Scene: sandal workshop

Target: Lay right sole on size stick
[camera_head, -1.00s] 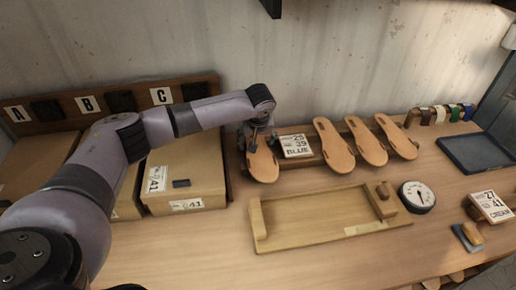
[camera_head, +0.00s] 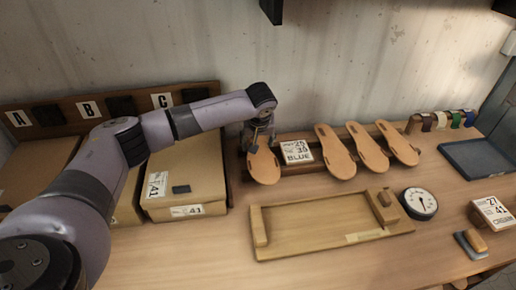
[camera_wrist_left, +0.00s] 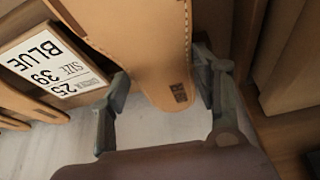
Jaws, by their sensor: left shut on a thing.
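My left gripper (camera_head: 258,136) is at the back of the bench, shut on the upper end of a tan sole (camera_head: 264,166). This sole leans on the rack at the left of the size card. In the left wrist view, the sole (camera_wrist_left: 158,50) lies between the two fingers (camera_wrist_left: 160,102), with a small dark mark near its end. The size stick (camera_head: 330,226), a wooden tray-like board with a block at each end, lies empty at mid-bench. My right gripper is in neither view.
Several other tan soles (camera_head: 335,152) lean on the rack to the right of the card (camera_head: 297,151) reading BLUE. Cardboard boxes (camera_head: 185,170) stand at the left. A round dial (camera_head: 420,203), a dark blue tray (camera_head: 478,160) and another card (camera_head: 492,211) are at the right.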

